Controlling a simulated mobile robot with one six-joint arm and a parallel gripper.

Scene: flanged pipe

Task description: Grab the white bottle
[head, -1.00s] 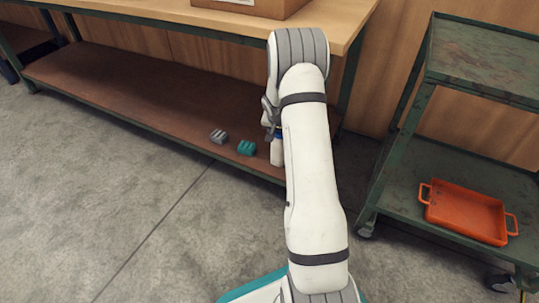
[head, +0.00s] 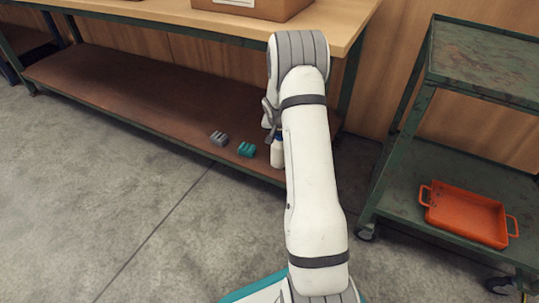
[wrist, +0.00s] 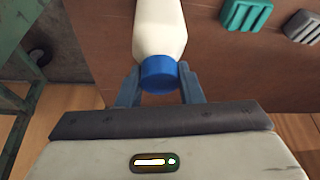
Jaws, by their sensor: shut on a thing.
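The white bottle (head: 277,153) with a blue cap stands on the lower shelf of the workbench, near its front edge, partly hidden behind my arm in the head view. In the wrist view the white bottle (wrist: 160,28) has its blue cap towards me. My gripper (wrist: 160,88) is shut on the bottle at its cap end, one finger on each side. In the head view my gripper (head: 272,132) is mostly hidden by my arm.
A teal block (head: 246,149) and a grey block (head: 219,139) lie on the shelf (head: 120,100) left of the bottle. A cardboard box (head: 255,8) sits on the bench top above. A green cart (head: 400,190) with an orange tray (head: 467,213) stands at the right.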

